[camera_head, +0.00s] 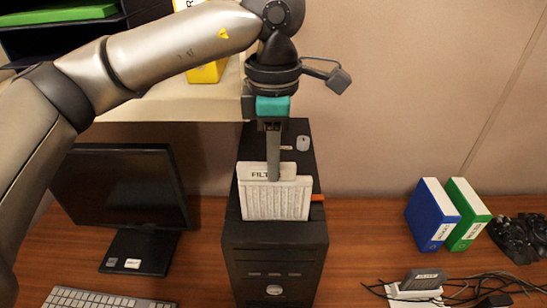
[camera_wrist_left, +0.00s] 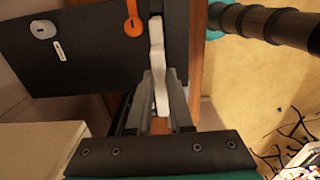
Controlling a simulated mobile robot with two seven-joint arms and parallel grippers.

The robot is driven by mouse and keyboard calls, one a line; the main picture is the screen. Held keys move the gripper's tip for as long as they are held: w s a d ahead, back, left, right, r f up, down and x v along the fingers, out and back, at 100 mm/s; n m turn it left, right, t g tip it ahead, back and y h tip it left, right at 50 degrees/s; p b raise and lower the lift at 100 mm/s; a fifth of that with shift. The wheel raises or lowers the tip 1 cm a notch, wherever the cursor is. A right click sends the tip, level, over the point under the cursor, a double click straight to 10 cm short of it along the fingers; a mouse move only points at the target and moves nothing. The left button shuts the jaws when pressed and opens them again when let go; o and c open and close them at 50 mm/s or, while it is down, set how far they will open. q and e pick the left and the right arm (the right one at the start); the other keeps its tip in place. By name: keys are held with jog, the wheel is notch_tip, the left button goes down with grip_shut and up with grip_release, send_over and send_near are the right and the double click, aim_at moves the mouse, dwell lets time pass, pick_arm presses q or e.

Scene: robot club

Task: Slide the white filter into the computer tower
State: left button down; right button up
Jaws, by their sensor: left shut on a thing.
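The black computer tower (camera_head: 275,262) stands upright on the desk. The white filter (camera_head: 274,199), a ribbed panel with a label along its top edge, is upright at the tower's top. I cannot tell whether its lower edge is inside the slot or just above it. My left gripper (camera_head: 273,168) points down from above and is shut on the filter's top edge. In the left wrist view the filter (camera_wrist_left: 158,62) shows edge-on between the fingers (camera_wrist_left: 160,105), beside the tower's black top (camera_wrist_left: 95,45). An orange tab (camera_wrist_left: 134,20) is close to the filter. My right gripper is out of view.
A monitor (camera_head: 122,192) and keyboard (camera_head: 105,300) are left of the tower. Blue (camera_head: 432,215) and green (camera_head: 465,214) binders stand at right, with tangled cables (camera_head: 470,287) in front. A shelf (camera_head: 180,104) with a yellow binder (camera_head: 207,72) is behind, under my left arm.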

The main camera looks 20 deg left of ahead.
pick_arm(q)
jog(key=shift+f+b, duration=2.1)
jog(key=shift+f, duration=0.25)
dwell(0.5)
jog(key=shift+f+b, duration=1.7)
jog(key=shift+b, duration=0.2)
dwell(0.8)
jog(key=shift+c, duration=1.7)
grip_release()
jog(key=shift+r, duration=0.1)
jog(key=shift+r+p, duration=2.2)
jog(key=shift+r, duration=1.25)
